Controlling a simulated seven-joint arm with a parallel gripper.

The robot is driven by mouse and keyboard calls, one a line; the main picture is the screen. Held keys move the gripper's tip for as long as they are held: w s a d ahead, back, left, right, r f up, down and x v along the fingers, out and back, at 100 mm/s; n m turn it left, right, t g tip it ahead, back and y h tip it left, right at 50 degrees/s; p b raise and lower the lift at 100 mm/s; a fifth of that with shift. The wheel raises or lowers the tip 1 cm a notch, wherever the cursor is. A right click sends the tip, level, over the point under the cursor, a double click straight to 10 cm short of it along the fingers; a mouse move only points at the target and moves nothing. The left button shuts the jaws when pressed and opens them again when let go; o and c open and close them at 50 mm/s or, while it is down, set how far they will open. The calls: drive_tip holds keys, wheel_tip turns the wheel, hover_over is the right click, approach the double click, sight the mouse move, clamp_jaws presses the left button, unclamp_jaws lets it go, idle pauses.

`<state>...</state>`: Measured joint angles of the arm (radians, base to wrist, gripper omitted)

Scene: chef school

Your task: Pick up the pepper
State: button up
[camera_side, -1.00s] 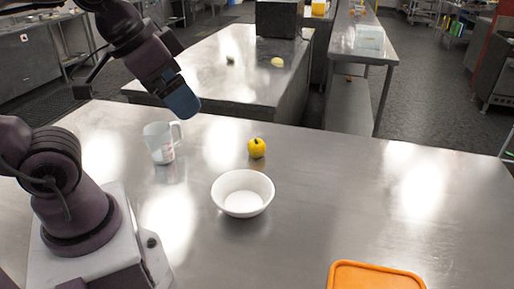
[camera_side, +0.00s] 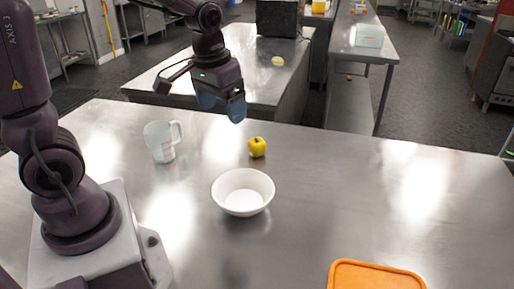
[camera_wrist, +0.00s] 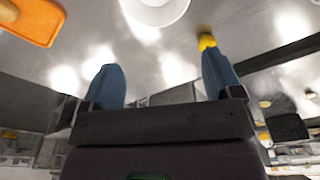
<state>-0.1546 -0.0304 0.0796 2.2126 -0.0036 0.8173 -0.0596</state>
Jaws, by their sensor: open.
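The yellow pepper (camera_side: 257,147) stands on the steel table behind the white bowl. In the wrist view the pepper (camera_wrist: 206,41) shows just past the tip of the right-hand finger, which partly covers it. My gripper (camera_side: 222,108) is open and empty, above the table and to the upper left of the pepper, apart from it. Its two blue fingers also show spread apart in the wrist view (camera_wrist: 160,75).
The white bowl (camera_side: 243,204) sits in front of the pepper. A clear measuring cup (camera_side: 160,142) stands to the left. An orange tray or lid (camera_side: 375,276) lies at the front edge. The table's right side (camera_side: 420,190) is clear.

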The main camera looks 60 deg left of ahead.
drive_tip(key=w+a+f+n+g+y, duration=0.1)
drive_tip(key=w+a+f+n, duration=0.3)
drive_tip(key=w+a+f, duration=0.75)
drive_tip(key=n+t+y, duration=0.1)
drive_tip(key=n+t, duration=0.1)
approach(257, 141)
drive_tip(key=x, duration=0.5)
drive_tip(key=shift+s+d+f, duration=0.1)
drive_tip(key=shift+s+f, duration=0.1)
drive_tip(key=shift+s, duration=0.1)
drive_tip(key=shift+w+x, duration=0.2)
drive_tip(key=shift+x, duration=2.9)
drive_tip(key=shift+r, duration=0.1)
drive_tip(key=c, duration=1)
